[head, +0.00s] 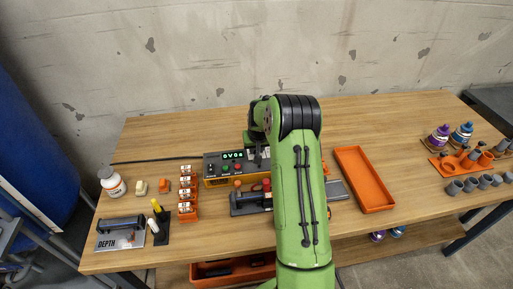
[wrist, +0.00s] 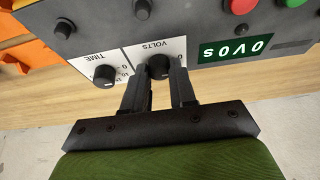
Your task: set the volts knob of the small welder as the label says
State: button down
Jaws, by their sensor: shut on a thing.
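The small welder (head: 222,180) stands on the bench, a dark box with an orange lower part, partly hidden by my arm in the head view. Its green display (head: 233,156) is lit; in the wrist view the display (wrist: 236,48) appears upside down and seems to read 0V0S. The volts knob (wrist: 158,66) is black on a white VOLTS plate. My gripper (wrist: 160,82) is shut on this knob, one finger on each side. The knob's pointer is hidden by the fingers. The time knob (wrist: 104,74) sits beside it on a white TIME plate. I cannot make out the label with the setting.
Orange holders with labelled pieces (head: 187,190) stand left of the welder. An orange tray (head: 363,179) lies right of my arm. A dark fixture with red parts (head: 250,199) is in front of the welder. Red and green buttons (wrist: 240,5) are near the knobs.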

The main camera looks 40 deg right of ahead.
jog(key=shift+m, duration=0.3)
jog(key=m, duration=0.1)
jog(key=m+g+h, duration=0.1)
jog(key=m, duration=0.1)
jog(key=shift+w+a+m+b, duration=0.15)
jog(key=shift+m+b, duration=0.15)
jog(key=shift+b, duration=0.05)
jog(key=m, duration=0.2)
jog(key=m+g+h, duration=0.1)
jog(key=m, duration=0.1)
jog(key=shift+w+m+g, duration=0.1)
jog(key=shift+m+g, duration=0.2)
jog(key=m+g+p, duration=0.1)
jog(key=m, duration=0.1)
jog(key=m+p, duration=0.1)
jog(key=m, duration=0.1)
jog(key=shift+w+r+g+h, duration=0.1)
jog(key=shift+g+h, duration=0.2)
jog(key=shift+g, duration=0.1)
jog(key=m+p, duration=0.1)
jog(key=m, duration=0.1)
jog(key=m+g+p, duration=0.1)
jog(key=m, duration=0.1)
jog(key=shift+w+m+g+p, duration=0.1)
jog(key=shift+m+g+p, duration=0.2)
jog(key=shift+m, duration=0.3)
jog(key=c, duration=0.9)
grip_release()
